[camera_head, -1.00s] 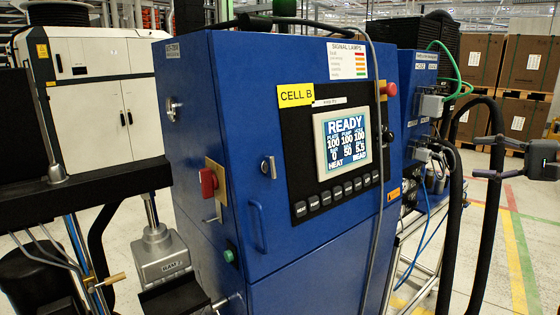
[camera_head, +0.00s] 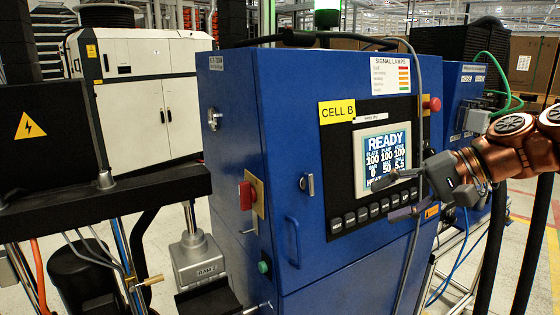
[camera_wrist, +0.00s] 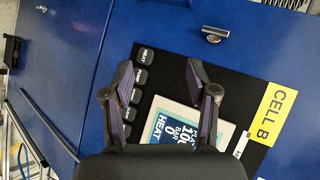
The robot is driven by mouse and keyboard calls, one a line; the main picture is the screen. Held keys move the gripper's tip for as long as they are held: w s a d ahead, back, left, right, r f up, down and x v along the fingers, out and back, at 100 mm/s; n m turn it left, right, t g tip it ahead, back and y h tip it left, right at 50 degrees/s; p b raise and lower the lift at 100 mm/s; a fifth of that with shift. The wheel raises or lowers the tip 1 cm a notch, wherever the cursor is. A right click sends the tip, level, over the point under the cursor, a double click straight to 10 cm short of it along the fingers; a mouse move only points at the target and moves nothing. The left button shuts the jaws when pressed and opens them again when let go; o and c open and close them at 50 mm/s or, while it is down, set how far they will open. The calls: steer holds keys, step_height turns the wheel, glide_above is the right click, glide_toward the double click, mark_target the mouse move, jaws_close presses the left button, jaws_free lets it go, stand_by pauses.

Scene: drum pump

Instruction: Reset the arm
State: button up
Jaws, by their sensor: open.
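My gripper (camera_head: 396,196) is open and empty in front of the right part of the blue cabinet's panel, its fingers over the lower right of the display in the head view. In the wrist view my gripper (camera_wrist: 160,85) shows two spread fingers with nothing between them but the black panel behind. The blue control cabinet (camera_head: 255,175) carries a display (camera_head: 385,150) reading READY, partly hidden by my fingers. A row of black buttons (camera_head: 360,214) runs below it, its right end hidden behind my gripper. Whether my fingers touch the panel I cannot tell.
A grey ram unit (camera_head: 198,262) stands left. Hoses and cables hang at the right.

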steer(key=s+a+f+n+g+h+p, duration=0.1)
steer(key=s+a+f+g+h, duration=0.15)
steer(key=s+a+f, duration=0.35)
steer(key=s+a+f+n+g+h+p, duration=0.1)
steer(key=s+a+f+n+h+p, duration=0.15)
steer(key=s+f, duration=0.4)
steer(key=s+d+f+g+h, duration=0.1)
steer(key=s+d+f+h, duration=0.1)
steer(key=s, duration=0.5)
steer(key=s+d+f+g+h+p, duration=0.1)
steer(key=s+d+f+h, duration=0.2)
steer(key=s+f, duration=0.3)
steer(key=shift+s+d+f+n+h, duration=0.3)
steer(key=shift+s+d, duration=0.35)
steer(key=shift+s, duration=0.6)
steer(key=shift+c, duration=0.2)
